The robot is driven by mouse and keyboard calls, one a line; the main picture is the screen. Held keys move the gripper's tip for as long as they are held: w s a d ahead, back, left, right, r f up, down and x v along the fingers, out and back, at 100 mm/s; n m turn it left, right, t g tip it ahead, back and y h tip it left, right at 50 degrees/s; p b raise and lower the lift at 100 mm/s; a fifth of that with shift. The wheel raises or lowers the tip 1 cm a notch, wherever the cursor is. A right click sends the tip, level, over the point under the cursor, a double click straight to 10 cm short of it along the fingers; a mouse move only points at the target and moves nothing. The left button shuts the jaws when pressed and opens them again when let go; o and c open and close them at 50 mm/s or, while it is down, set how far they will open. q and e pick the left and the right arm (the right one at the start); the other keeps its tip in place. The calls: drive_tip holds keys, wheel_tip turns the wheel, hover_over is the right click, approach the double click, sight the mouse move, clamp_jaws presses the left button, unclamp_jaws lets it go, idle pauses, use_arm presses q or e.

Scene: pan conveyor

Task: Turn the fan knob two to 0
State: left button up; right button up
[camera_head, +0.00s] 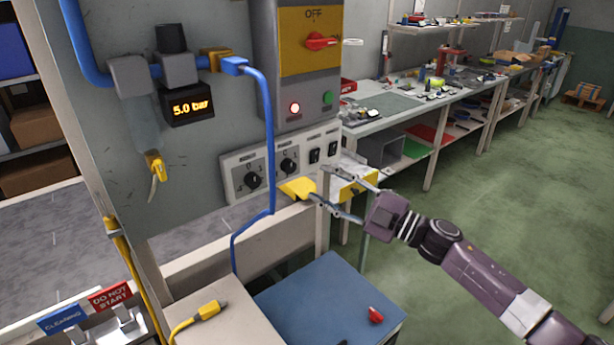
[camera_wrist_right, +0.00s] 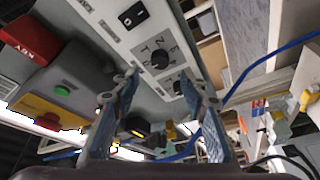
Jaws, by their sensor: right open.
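A light grey control panel (camera_head: 325,136) carries two black round knobs, the left knob (camera_head: 252,180) and the right knob (camera_head: 289,165). I cannot read which is fan knob two, nor where either pointer stands. My right gripper (camera_head: 321,183) is open in front of the panel, below and right of the right knob. In the right wrist view its fingers (camera_wrist_right: 158,73) stand apart, with nothing held between them. The upper knob (camera_wrist_right: 160,60) shows between the fingertips in that view, apart from them. My left gripper is out of view.
Black switches (camera_head: 315,155) sit right of the knobs. A red rotary switch (camera_head: 320,41) marked OFF is above. A blue hose (camera_head: 269,130) hangs in front of the panel's left part. A yellow piece (camera_head: 298,188) lies just below the panel. A blue-topped table (camera_head: 325,300) stands below.

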drive_tip(key=shift+v, duration=2.25)
